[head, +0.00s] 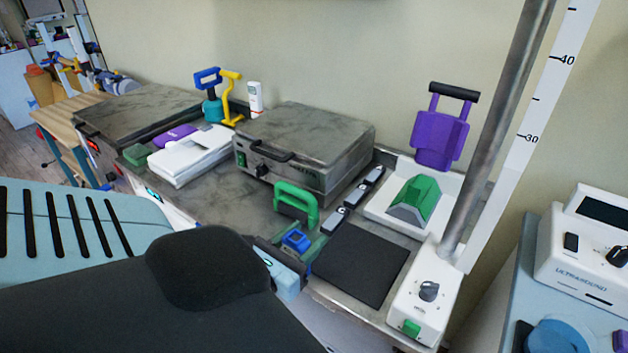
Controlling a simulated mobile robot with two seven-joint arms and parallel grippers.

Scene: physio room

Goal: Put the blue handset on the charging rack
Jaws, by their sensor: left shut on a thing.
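A small blue handset (297,240) with a dark face shows at the front edge of the worktop, between the fingers of my left gripper (294,248). The gripper is shut on it; the fingers and lower part of the handset are partly hidden. A narrow dark rack (354,200) with several slot-like units runs diagonally on the worktop, just right of the grey metal box; it looks like the charging rack. The handset is apart from it, to its lower left. My right gripper is not in view.
A green handle (296,202) stands just behind my left gripper. A black mat (361,263) lies to the right. A white tray (385,212) holds a green-and-grey block. A metal pole (495,130) rises at right. The grey metal box (305,150) fills the middle.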

